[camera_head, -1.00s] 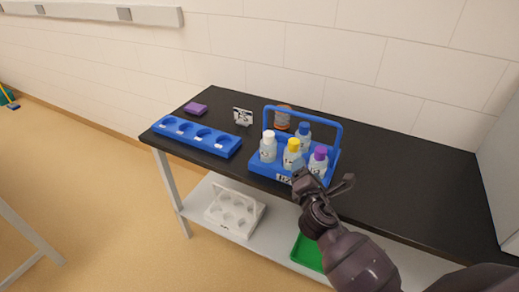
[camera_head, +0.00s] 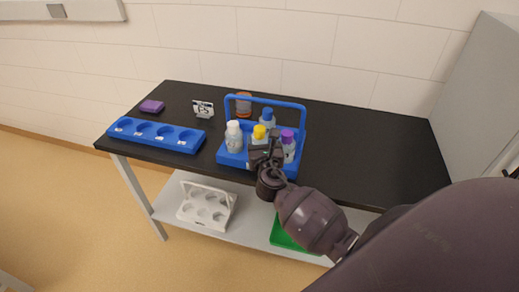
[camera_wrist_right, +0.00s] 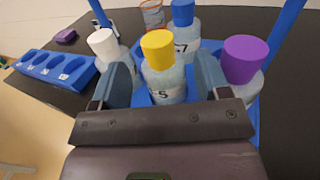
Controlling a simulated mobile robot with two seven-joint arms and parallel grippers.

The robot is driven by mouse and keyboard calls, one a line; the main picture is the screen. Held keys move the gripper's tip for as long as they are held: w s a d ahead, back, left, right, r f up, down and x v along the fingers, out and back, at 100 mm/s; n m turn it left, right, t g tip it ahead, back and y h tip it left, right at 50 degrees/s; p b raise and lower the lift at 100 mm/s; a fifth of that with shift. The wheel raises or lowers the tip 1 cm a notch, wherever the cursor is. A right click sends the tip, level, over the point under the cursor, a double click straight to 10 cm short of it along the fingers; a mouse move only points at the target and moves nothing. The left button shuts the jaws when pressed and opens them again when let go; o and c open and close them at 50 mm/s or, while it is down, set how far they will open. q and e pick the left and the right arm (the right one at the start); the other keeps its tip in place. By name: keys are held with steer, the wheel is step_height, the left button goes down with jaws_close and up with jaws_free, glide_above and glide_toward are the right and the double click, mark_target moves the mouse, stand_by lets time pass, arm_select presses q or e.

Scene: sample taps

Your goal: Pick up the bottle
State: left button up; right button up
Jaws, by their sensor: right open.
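A blue carrier (camera_head: 226,159) with a tall handle stands on the black table and holds several bottles. They are a white-capped bottle (camera_head: 234,137), a yellow-capped bottle (camera_head: 259,134), a blue-capped bottle (camera_head: 267,118) and a purple-capped bottle (camera_head: 288,146). My right gripper (camera_head: 265,151) is at the carrier's front, at the yellow-capped bottle. In the right wrist view the yellow-capped bottle (camera_wrist_right: 165,80), labelled with a 5, stands between the open fingers (camera_wrist_right: 160,85). The purple-capped bottle (camera_wrist_right: 242,65) is close outside the right finger. My left gripper is not in view.
A blue rack with round recesses (camera_head: 157,136) lies on the table's left part. A small sign (camera_head: 203,109), a purple block (camera_head: 151,106) and an orange-topped jar (camera_head: 243,104) stand behind. A white carrier (camera_head: 207,206) and green tray (camera_head: 283,236) are on the lower shelf. The table's right part is clear.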

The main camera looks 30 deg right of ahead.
mark_target(260, 134)
steer(key=shift+x, duration=2.75)
steer(key=shift+a, duration=0.1)
steer(key=shift+c, duration=0.4)
jaws_close()
